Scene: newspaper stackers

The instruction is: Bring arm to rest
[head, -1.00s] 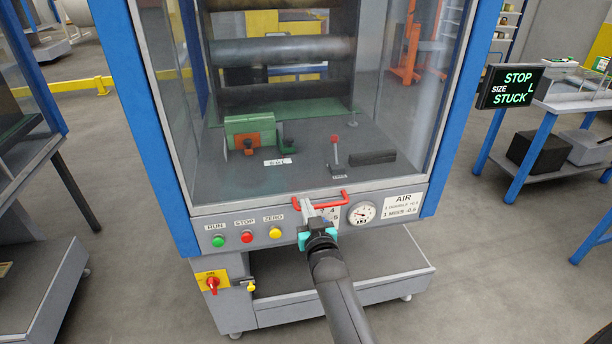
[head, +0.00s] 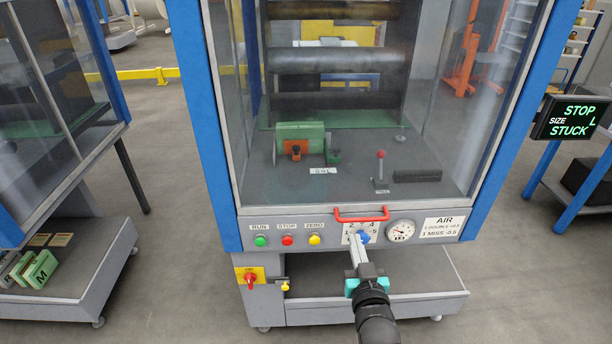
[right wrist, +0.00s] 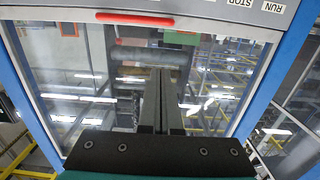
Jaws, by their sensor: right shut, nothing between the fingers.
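My right gripper (head: 357,248) is in front of the machine's lower panel in the head view, pointing at the area of the blue dial (head: 361,236). Its fingers are closed together with nothing between them. In the right wrist view the closed fingers (right wrist: 161,100) stand in front of the machine's glass, apart from the red handle (right wrist: 135,18). In the head view the red handle (head: 361,217) is just above the gripper. Whether the fingertips touch the dial cannot be told. My left gripper is not in view.
The panel carries green (head: 260,241), red (head: 287,240) and yellow (head: 315,239) buttons and an air gauge (head: 400,230). A red switch (head: 251,279) sits lower left. A display (head: 573,117) reads STOP, SIZE L, STUCK. Another machine stands at left; open floor lies between.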

